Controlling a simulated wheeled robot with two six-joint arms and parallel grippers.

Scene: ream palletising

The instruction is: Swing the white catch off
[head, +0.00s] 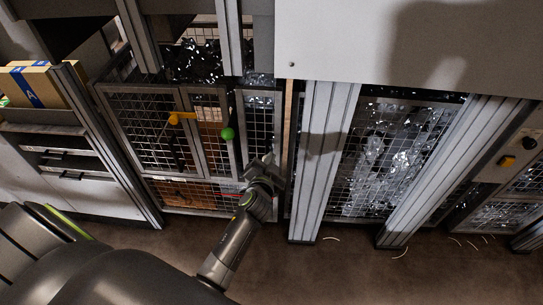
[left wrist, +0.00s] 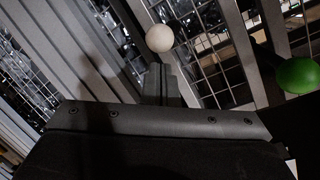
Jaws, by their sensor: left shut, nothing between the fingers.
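The white catch shows in the left wrist view as a round white knob (left wrist: 159,38) in front of a grey frame post beside the mesh. In the head view I cannot make it out; my gripper may hide it. My left gripper (head: 265,163) is at the right side of the mesh cage, low down. In the left wrist view its fingers (left wrist: 161,82) are shut and empty, just below the white knob in the picture. I cannot tell whether they touch it. My right gripper is not in view.
The green knob also shows at the right of the left wrist view (left wrist: 297,75). A grey post (head: 322,160) stands close to the right.

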